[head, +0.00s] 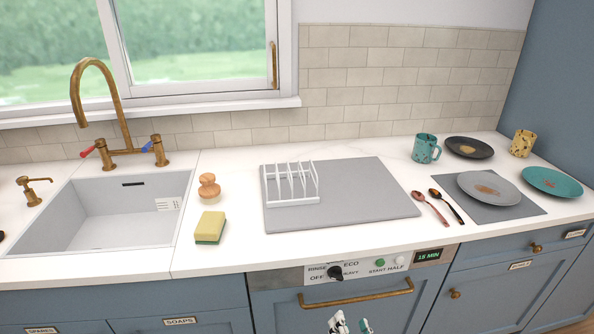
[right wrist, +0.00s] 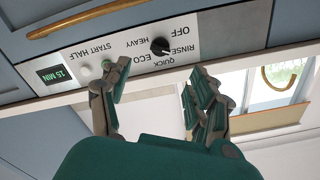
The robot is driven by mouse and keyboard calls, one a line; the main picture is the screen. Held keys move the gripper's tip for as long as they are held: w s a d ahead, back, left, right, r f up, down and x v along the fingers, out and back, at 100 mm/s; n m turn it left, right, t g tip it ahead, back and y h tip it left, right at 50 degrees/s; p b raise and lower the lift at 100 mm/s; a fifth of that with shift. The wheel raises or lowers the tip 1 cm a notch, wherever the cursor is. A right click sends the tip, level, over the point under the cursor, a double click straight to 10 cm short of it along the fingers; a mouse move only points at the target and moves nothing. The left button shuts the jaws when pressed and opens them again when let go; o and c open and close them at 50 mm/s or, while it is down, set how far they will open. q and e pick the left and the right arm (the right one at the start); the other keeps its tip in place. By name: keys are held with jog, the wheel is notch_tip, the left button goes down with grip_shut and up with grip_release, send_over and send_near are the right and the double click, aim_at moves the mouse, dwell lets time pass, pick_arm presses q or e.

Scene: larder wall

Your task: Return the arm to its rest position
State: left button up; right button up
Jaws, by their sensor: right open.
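My right gripper (head: 350,325) shows at the bottom edge of the head view, in front of the dishwasher door (head: 335,310). In the right wrist view its two fingers (right wrist: 155,100) are apart with nothing between them. They point toward the dishwasher control panel (right wrist: 125,55), which appears upside down there. The panel also shows in the head view (head: 360,269) with its black knob and lit display. I cannot tell whether the fingers touch anything. My left gripper is not in view.
A white rack (head: 291,198) stands on a grey mat (head: 375,205). A sponge (head: 210,228) and a wooden brush (head: 208,188) are beside the sink (head: 110,215). Spoons, plates and mugs are at the right. A brass handle (head: 357,295) sticks out from the dishwasher door.

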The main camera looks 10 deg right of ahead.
jog(key=s+f+n+g+y, duration=0.15)
jog(key=s+f+g, duration=0.35)
jog(key=f, duration=1)
jog(key=s+f+n+g, duration=0.35)
jog(key=s+f, duration=0.45)
jog(key=f, duration=0.6)
jog(key=s+d+f+n+g, duration=0.1)
jog(key=s+d+f+g, duration=0.1)
jog(key=s+f, duration=0.3)
jog(key=s+d+f+n+g+h, duration=0.1)
jog(key=s+f, duration=0.4)
jog(key=s, duration=0.7)
jog(key=s+d+f+n+g+h, duration=0.1)
jog(key=s+d+f+g, duration=0.2)
jog(key=s, duration=0.6)
notch_tip(320, 180, down, 2)
jog(key=shift+d+f+g, duration=0.15)
jog(key=shift+f+g, duration=0.05)
jog(key=shift+g, duration=1.05)
jog(key=shift+w, duration=0.1)
jog(key=shift+c, duration=0.2)
